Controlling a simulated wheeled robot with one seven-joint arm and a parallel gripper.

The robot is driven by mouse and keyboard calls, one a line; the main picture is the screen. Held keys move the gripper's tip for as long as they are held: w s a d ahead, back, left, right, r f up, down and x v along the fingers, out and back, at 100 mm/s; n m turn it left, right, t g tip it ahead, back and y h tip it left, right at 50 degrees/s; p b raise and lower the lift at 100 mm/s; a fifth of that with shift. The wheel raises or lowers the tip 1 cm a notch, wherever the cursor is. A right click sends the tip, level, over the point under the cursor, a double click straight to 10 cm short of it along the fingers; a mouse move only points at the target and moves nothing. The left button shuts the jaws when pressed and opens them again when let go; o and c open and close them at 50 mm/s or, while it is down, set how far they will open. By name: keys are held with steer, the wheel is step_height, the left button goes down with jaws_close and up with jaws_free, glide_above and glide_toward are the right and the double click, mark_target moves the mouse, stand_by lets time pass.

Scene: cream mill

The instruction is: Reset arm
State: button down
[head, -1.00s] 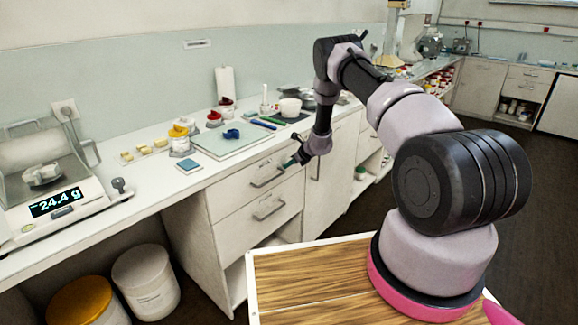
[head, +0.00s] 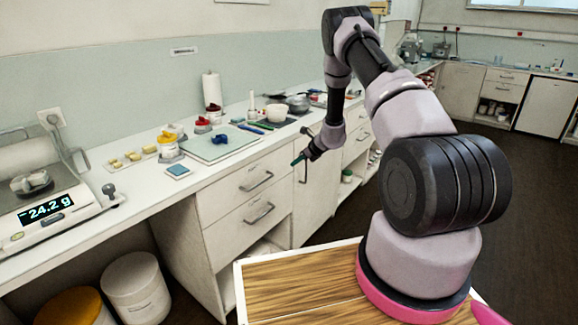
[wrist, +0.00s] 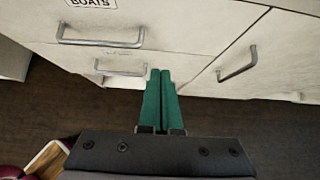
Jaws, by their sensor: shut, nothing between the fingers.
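My arm rises from its base at the right of the head view and bends down over the front of the counter. My gripper (head: 298,160) hangs in front of the drawer fronts, a little below the counter top. In the wrist view its two green fingers (wrist: 160,75) lie side by side, shut with nothing between them. They point at the cabinet fronts, between the drawer handle (wrist: 100,37) on the left and the door handle (wrist: 237,64) on the right. They appear apart from both handles.
The white counter (head: 135,205) holds a scale reading 24.2 g (head: 45,210), a blue square (head: 178,171), a glass board (head: 212,147) and several jars. Drawers (head: 245,180) stand below. White (head: 135,287) and yellow-lidded (head: 75,308) buckets are on the floor. Dark floor is open at the right.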

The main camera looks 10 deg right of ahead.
steer(key=s+a+r+n+y, duration=0.1)
steer(key=s+a+r+n, duration=0.15)
steer(key=r, duration=0.65)
steer(key=s+a+r+n, duration=0.1)
steer(key=s+r+n, duration=0.15)
steer(key=r, duration=0.65)
steer(key=s+a+r+n+y, duration=0.1)
steer(key=s+a+r+n, duration=0.15)
steer(key=r, duration=0.65)
steer(key=s+a+r+n+g+h, duration=0.1)
steer(key=s+a+r+n+g, duration=0.1)
steer(key=s+r+n, duration=0.8)
steer(key=s+d+r+n+h, duration=0.1)
steer(key=s+r+n, duration=0.1)
steer(key=s, duration=0.7)
steer(key=s+d+r+n+t+h, duration=0.1)
steer(key=s+r, duration=0.3)
steer(key=s, duration=0.5)
steer(key=s+d+r+n+t+h, duration=0.1)
steer(key=s+d+r+n+h, duration=0.1)
steer(key=s, duration=0.7)
step_height(320, 180, up, 2)
steer(key=shift+s+d+n+h, duration=0.25)
steer(key=shift+d+n, duration=0.2)
steer(key=shift+n, duration=0.5)
steer(key=shift+w, duration=0.1)
